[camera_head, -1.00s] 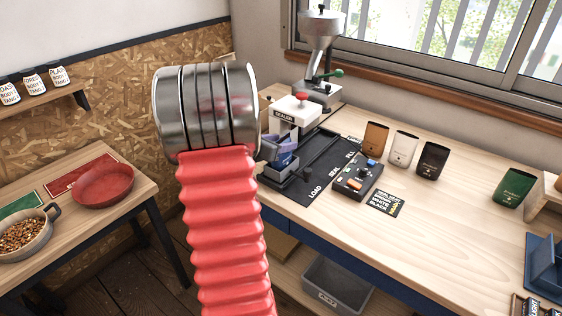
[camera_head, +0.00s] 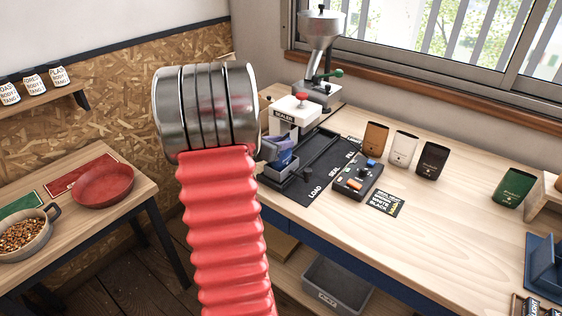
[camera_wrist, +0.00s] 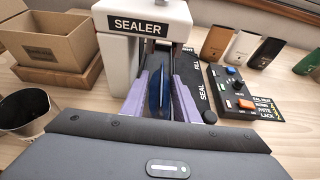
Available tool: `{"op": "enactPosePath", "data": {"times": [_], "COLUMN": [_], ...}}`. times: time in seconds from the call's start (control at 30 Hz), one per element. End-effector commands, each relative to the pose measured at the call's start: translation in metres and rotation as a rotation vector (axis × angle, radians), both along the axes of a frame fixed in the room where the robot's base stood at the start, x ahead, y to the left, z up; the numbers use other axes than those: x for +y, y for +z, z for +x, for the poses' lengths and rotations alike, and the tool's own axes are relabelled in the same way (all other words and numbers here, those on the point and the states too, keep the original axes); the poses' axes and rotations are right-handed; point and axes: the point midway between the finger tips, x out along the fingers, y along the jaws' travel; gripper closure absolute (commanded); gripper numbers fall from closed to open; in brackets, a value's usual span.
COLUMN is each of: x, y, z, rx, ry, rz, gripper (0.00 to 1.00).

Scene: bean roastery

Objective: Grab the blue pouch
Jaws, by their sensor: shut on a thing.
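The blue pouch (camera_wrist: 156,92) stands upright, seen edge-on, between the purple fingers of my gripper (camera_wrist: 162,90) in the wrist view. My gripper is shut on it, just in front of the white sealer (camera_wrist: 140,22). In the head view, the sealer (camera_head: 297,112) stands at the left end of the workbench. My red arm sleeve and metal wrist rings hide most of the gripper there; only a little purple and blue shows beside them.
A control box (camera_head: 358,176) sits beside the dark mat (camera_head: 318,165). Brown, white and black pouches (camera_head: 404,148) stand behind, with a green pouch (camera_head: 514,187) farther right. A cardboard box (camera_wrist: 60,40) and metal cup (camera_wrist: 25,110) are at left in the wrist view. The bench's front middle is clear.

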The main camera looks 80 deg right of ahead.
Motion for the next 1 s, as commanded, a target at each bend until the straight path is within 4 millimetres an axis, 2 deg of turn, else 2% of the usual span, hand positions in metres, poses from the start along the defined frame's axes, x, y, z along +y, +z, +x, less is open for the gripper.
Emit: {"op": "enactPosePath", "data": {"times": [0.27,0.43,0.9,1.0], "x": [0.0,0.0,0.0,0.0], "y": [0.001,0.011,0.087,0.095], "z": [0.0,0.0,0.001,0.001], "rx": [0.0,-0.001,-0.003,-0.001], "ry": [0.0,0.0,0.0,0.001], "rz": [-0.001,-0.003,-0.004,-0.001], "gripper": [1.0,1.0,1.0,1.0]}}
